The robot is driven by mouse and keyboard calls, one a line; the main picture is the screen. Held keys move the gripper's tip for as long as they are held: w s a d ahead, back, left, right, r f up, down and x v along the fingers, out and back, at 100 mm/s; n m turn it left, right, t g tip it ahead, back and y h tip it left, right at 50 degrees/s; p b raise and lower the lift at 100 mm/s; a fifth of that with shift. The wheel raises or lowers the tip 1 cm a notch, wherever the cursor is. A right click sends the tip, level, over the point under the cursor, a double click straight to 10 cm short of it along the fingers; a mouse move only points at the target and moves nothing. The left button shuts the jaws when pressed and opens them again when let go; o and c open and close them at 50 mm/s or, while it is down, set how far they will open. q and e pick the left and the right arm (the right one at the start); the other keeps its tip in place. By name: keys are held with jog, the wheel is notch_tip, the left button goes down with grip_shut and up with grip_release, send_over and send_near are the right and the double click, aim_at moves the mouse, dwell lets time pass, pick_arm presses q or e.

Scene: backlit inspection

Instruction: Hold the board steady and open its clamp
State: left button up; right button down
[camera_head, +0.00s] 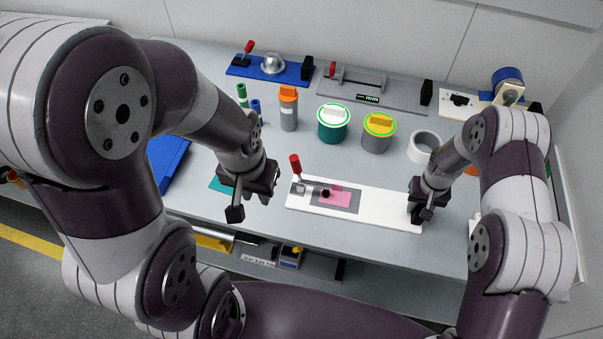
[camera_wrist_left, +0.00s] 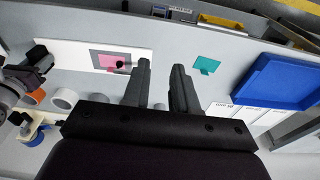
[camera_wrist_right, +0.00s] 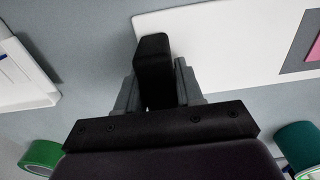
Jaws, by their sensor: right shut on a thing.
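The white board (camera_head: 380,210) lies on the bench with a pink piece (camera_head: 335,198) on a grey patch. Its clamp (camera_head: 300,188) sits at the board's left end, with the red handle (camera_head: 295,165) upright and a black tip over the pink piece. My left gripper (camera_head: 248,205) is open and empty, left of the clamp and above the bench; its parted fingers show in the left wrist view (camera_wrist_left: 161,68). My right gripper (camera_head: 421,212) is shut on a black block (camera_wrist_right: 153,58) at the board's right end. Its fingers partly hide the block.
Behind the board stand an orange-capped bottle (camera_head: 288,108), a teal tub (camera_head: 333,123), a grey tub (camera_head: 378,132) and a white ring (camera_head: 424,146). Blue (camera_head: 285,75) and grey (camera_head: 385,96) fixtures stand at the back. A blue tray (camera_wrist_left: 280,85) lies left.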

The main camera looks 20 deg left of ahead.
dwell(0.9)
pick_arm(q)
jog(key=shift+d, duration=0.15)
jog(key=c, duration=0.5)
jog(key=shift+s+d+f+m+g, duration=0.2)
jog(key=shift+d+f+m+g, duration=0.1)
jog(key=shift+d+f+m, duration=0.35)
jog(key=w+d+f+m+y, duration=0.1)
jog(key=w+d+f+m, duration=0.15)
jog(key=w+d, duration=0.8)
jog(key=n+y, duration=0.3)
send_over(301, 171)
jog(key=d, duration=0.2)
jog(key=shift+s+a+f, duration=0.1)
jog(key=shift+f, duration=1.6)
jog(key=shift+a+f, duration=0.1)
jog(key=shift+f, duration=1.6)
